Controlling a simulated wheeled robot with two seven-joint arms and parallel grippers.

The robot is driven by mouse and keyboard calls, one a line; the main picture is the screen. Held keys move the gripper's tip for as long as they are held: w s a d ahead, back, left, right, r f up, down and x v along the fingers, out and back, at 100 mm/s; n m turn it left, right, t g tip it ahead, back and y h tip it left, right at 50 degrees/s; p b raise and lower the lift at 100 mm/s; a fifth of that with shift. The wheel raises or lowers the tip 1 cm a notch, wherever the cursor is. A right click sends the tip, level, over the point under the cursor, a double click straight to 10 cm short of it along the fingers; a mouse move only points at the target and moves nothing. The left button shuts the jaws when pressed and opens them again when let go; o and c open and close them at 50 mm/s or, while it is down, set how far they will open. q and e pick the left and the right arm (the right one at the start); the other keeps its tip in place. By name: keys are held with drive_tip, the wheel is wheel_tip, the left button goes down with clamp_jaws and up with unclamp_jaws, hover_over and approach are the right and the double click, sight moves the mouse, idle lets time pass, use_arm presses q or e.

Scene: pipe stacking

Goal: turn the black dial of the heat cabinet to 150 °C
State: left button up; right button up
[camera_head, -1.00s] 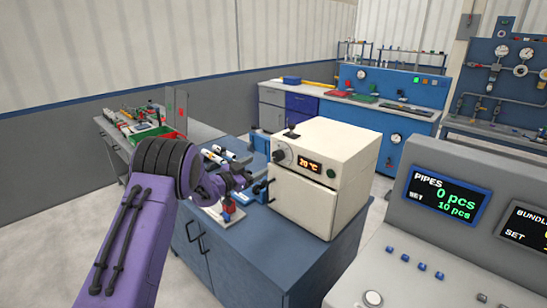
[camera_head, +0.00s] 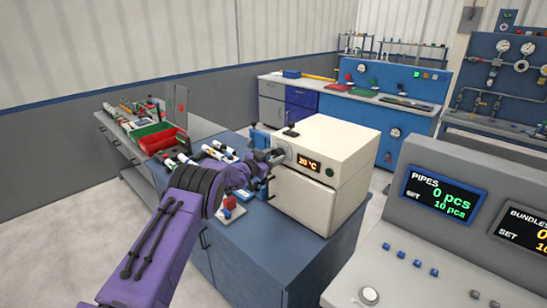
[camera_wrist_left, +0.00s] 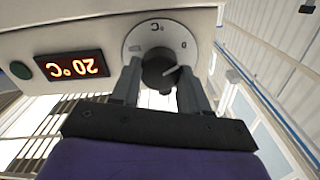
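The cream heat cabinet (camera_head: 322,165) stands on a blue bench, and its display (camera_head: 308,164) reads 20 °C. The display appears upside down in the left wrist view (camera_wrist_left: 74,66). The black dial (camera_wrist_left: 158,69) sits on a pale round scale plate; its white pointer line points right and slightly up in that view. My left gripper (camera_head: 275,156) is at the cabinet front, largely covering the dial in the head view. In the wrist view its open fingers (camera_wrist_left: 160,75) straddle the dial, one each side; contact cannot be made out. My right gripper is not in view.
A green button (camera_head: 329,172) and door lie near the dial on the cabinet front. White pipes (camera_head: 220,150) and a red-and-blue item (camera_head: 229,208) lie on the blue bench (camera_head: 262,245) beside my arm. A control console (camera_head: 430,245) stands at right.

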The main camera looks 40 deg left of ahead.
use_arm(q)
drive_tip(key=shift+c, duration=1.1)
drive_tip(key=shift+f+m+b, duration=0.25)
drive_tip(key=shift+m+b, duration=0.55)
drive_tip(key=shift+b, duration=0.4)
drive_tip(key=m+b, duration=3.2)
drive_tip(key=m, duration=0.1)
drive_tip(key=shift+b, duration=0.3)
drive_tip(key=m, duration=0.3)
drive_tip(key=shift+b, duration=0.35)
drive_tip(key=m, duration=0.3)
drive_tip(key=shift+m+b, duration=0.3)
drive_tip(key=shift+m, duration=0.1)
drive_tip(key=m, duration=0.3)
drive_tip(key=shift+r+m, duration=0.1)
drive_tip(key=shift+m, duration=1.6)
